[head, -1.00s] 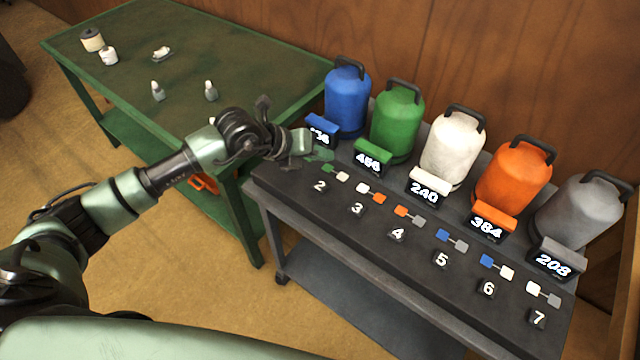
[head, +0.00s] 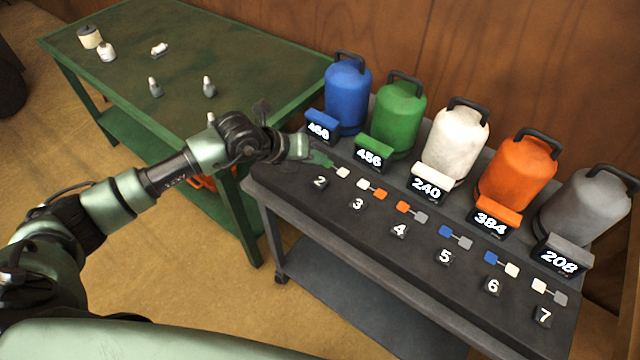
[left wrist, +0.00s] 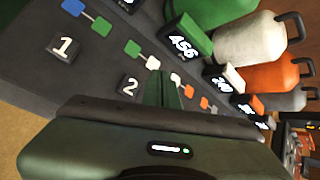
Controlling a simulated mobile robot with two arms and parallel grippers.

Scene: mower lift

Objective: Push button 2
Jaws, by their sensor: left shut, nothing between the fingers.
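Button 2 (head: 320,182) is a small black block with a white 2 on the front of the dark console (head: 275,183). It also shows in the left wrist view (left wrist: 130,86), left of my fingers. Its green square (left wrist: 131,47) and white square (left wrist: 153,63) lie just behind it. My left gripper (head: 322,159) is shut and empty, with its tips over the green square in the head view, just behind button 2. I cannot tell whether the tips touch the console. In the left wrist view the closed fingers (left wrist: 168,91) lie right of button 2. My right gripper is out of view.
Button 1 (left wrist: 65,48) shows left of button 2; button 3 (head: 357,204) and others run right. Blue, green, white, orange and grey canisters (head: 398,120) stand behind number displays (head: 367,157). A green table (head: 190,55) with small items stands at left.

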